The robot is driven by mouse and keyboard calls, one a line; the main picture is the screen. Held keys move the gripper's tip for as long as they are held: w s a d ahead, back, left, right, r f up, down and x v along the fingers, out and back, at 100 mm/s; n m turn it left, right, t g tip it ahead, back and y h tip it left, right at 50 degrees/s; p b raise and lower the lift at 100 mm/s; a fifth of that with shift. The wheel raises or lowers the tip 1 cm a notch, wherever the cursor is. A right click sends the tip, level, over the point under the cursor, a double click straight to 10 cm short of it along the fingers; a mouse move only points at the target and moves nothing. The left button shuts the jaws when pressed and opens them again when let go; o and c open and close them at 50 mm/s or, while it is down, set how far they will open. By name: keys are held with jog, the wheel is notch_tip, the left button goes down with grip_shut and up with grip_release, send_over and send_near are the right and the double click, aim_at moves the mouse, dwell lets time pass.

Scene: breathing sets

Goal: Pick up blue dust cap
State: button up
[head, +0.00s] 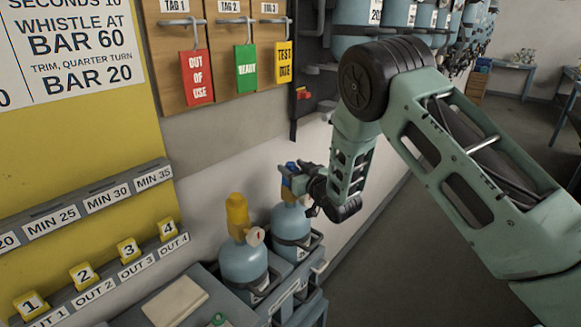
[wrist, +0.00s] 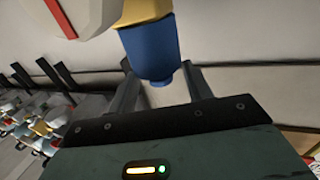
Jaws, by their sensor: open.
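The blue dust cap (wrist: 150,52) sits on a yellow fitting (wrist: 142,12) in the wrist view. In the head view, the blue cap (head: 287,181) shows on top of the right-hand pale blue cylinder (head: 290,222), partly hidden by my gripper. My gripper (wrist: 160,82) is open, with one finger on each side of the cap's near end. I cannot tell whether either finger touches it. In the head view, my gripper (head: 302,182) is at the cylinder's top, coming from the right.
A second cylinder (head: 243,262) with a yellow cap (head: 237,214) stands just left, close to my gripper. Both stand in a grey rack (head: 317,262) against the wall. Hanging tags, including a green one (head: 245,71), are above. Open floor (head: 390,262) lies to the right.

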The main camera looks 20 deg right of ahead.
jog(key=shift+x, duration=0.9)
jog(key=c, duration=1)
notch_tip(320, 180, up, 10)
jog(key=b, duration=0.2)
jog(key=shift+f+b, duration=0.15)
jog(key=shift+b, duration=0.2)
notch_tip(320, 180, up, 7)
jog(key=p, duration=0.2)
send_over(291, 164)
jog(key=shift+w, duration=0.15)
